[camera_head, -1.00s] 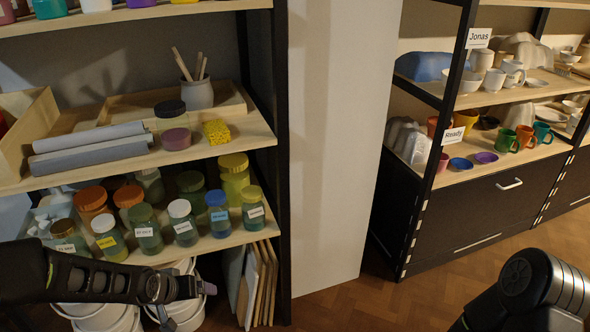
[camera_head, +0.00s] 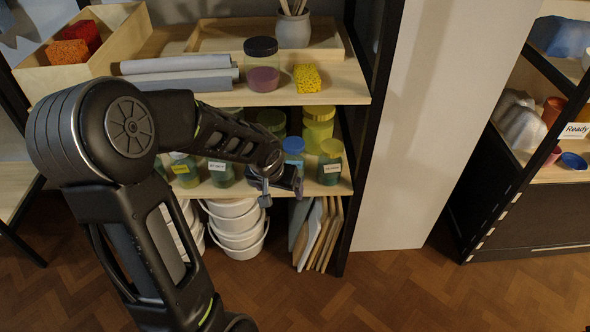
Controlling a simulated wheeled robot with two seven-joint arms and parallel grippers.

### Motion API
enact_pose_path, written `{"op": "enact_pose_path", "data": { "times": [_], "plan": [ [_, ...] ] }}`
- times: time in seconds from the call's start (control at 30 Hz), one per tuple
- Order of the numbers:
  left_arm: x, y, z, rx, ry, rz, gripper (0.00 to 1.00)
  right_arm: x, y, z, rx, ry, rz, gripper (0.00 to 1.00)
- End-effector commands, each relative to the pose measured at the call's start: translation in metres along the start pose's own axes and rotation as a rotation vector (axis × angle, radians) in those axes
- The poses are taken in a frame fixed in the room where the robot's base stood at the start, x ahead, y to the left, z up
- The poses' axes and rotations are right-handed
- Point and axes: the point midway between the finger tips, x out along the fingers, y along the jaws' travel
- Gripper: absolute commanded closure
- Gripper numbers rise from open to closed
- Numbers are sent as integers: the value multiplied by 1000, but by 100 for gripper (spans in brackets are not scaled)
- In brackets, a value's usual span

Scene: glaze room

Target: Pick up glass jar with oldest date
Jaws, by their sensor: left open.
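Glass jars with dated labels stand on the lower shelf (camera_head: 240,190). A jar with a yellow lid (camera_head: 331,163) is at the right end, its label too small to read. Left of it is a blue-lidded jar (camera_head: 293,147), its lower part hidden by my gripper. Further left are a white-labelled jar (camera_head: 221,175) and a yellow-labelled jar (camera_head: 184,170), partly behind my arm. A yellow-green jar (camera_head: 318,128) and a green jar (camera_head: 271,119) stand behind. My left gripper (camera_head: 283,187) is open and empty, in front of the blue-lidded jar. My right gripper is out of view.
The upper shelf (camera_head: 345,88) overhangs the jars and holds a dark-lidded jar (camera_head: 262,70), a yellow sponge (camera_head: 307,78) and grey rolls (camera_head: 180,72). White buckets (camera_head: 238,228) and boards (camera_head: 318,235) stand below. A dark shelf post (camera_head: 368,150) bounds the right side.

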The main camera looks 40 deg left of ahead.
Motion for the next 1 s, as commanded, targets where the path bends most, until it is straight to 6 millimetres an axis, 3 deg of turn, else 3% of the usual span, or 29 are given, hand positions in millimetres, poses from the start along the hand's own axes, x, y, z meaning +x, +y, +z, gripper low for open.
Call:
{"op": "enact_pose_path", "data": {
  "times": [0.4,0.87,1.0],
  "plan": [
    [23,0,-63,-1,-1,1,14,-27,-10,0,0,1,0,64],
    [29,0,-72,0,1,1,14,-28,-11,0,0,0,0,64],
    [32,1,-84,0,0,1,14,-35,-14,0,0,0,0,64]
  ]
}}
